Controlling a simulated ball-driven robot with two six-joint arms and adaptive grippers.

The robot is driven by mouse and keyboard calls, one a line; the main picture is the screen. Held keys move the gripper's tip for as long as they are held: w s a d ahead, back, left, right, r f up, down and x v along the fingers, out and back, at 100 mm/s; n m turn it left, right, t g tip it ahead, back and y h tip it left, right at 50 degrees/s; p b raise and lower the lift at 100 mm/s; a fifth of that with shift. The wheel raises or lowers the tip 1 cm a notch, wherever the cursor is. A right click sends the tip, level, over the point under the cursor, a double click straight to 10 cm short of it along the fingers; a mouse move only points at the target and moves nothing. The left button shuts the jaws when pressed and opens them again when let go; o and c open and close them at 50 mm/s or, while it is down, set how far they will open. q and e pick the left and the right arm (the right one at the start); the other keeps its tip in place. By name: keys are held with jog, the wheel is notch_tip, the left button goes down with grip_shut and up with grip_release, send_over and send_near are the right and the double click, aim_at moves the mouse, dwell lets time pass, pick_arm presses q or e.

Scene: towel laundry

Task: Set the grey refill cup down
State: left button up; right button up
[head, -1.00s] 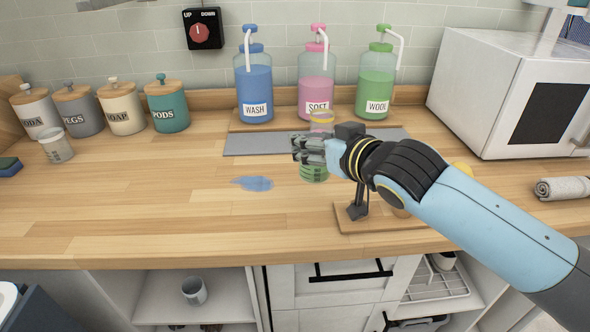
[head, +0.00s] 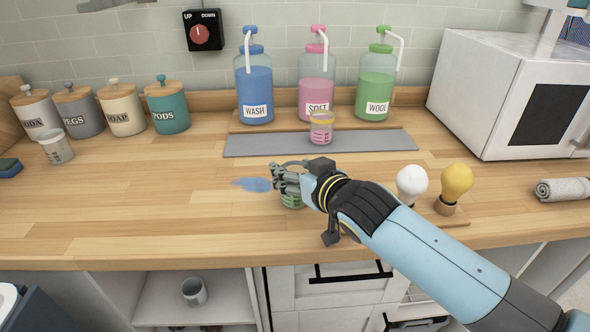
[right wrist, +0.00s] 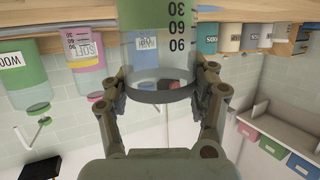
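My right gripper (head: 288,181) is shut around the grey refill cup (head: 292,201), a clear cup with a dark grey rim and green liquid. In the right wrist view, the fingers press both sides of the cup (right wrist: 160,70) near its rim, and measuring marks show. The cup is upright over the wooden worktop (head: 150,215), just right of a blue spill (head: 257,185). My fingers hide much of it, and I cannot tell whether its base touches the worktop. My left gripper is not in view.
A yellow-rimmed cup with pink liquid (head: 321,130) stands on the grey mat (head: 250,144). Another cup (head: 56,147) stands by the canisters. A white bulb (head: 411,182) and a yellow bulb (head: 456,180) stand on the right.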

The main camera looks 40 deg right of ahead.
jog(key=o, duration=0.5)
jog(key=shift+r, duration=0.2)
jog(key=b+v, duration=0.1)
jog(key=v, duration=1.1)
